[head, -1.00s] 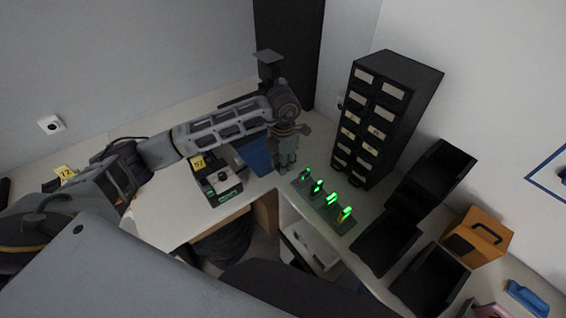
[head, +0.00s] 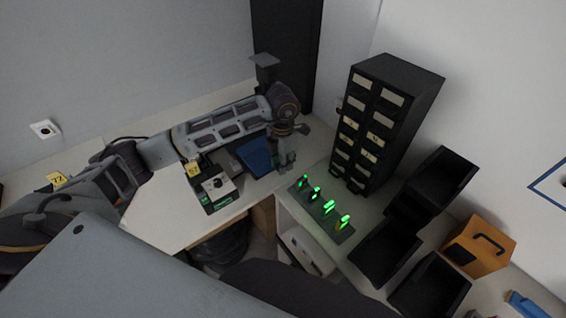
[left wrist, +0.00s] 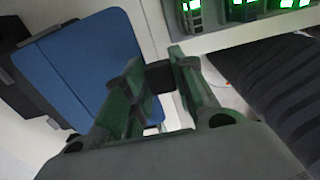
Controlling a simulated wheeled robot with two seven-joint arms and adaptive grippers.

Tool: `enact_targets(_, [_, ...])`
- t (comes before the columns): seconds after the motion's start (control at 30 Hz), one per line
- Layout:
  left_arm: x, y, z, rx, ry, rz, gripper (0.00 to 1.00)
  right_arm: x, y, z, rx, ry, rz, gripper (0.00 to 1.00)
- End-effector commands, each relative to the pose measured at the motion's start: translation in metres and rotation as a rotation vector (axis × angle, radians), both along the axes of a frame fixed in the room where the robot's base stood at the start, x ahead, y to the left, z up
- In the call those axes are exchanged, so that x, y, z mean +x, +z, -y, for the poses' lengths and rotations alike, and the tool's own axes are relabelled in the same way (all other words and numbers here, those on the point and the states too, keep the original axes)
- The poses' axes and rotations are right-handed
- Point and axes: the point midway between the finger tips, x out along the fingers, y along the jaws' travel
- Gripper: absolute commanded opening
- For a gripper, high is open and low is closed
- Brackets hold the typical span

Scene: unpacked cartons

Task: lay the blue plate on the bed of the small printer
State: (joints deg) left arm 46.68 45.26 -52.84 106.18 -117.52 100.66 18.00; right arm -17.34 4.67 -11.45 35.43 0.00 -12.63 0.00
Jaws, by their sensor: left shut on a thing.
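The blue plate (head: 256,156) is beside the small printer (head: 218,187), a black and grey machine with a knob, a green display and a yellow tag. My left gripper (head: 285,160) is at the plate's right side. In the left wrist view, the plate (left wrist: 85,65) fills the left, its broad face in view and dark printer-like parts at its far edge. The left gripper (left wrist: 155,80) is shut there, with a small dark piece between its fingers, at the plate's near edge. Whether the plate rests fully on the bed cannot be told. My right gripper is not in view.
A row of green-lit pieces (head: 323,208) stands on the counter to the right of the gripper. Behind it is a black drawer cabinet (head: 377,130). Black bins (head: 387,252) and an orange case (head: 480,246) are further right. The counter edge drops off in front.

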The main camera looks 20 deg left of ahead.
Motion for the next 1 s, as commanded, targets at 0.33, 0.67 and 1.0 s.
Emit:
enact_targets(0.33, [0.009, -0.003, -0.016, 0.0, 0.002, 0.0, 0.0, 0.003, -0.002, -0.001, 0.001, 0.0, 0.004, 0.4])
enact_targets(0.67, [0.019, -0.007, -0.033, 0.001, 0.003, 0.0, 0.0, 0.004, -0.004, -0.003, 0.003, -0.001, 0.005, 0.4])
enact_targets(1.0, [0.026, -0.009, -0.044, -0.001, 0.001, 0.001, 0.0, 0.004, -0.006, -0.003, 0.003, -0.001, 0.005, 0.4])
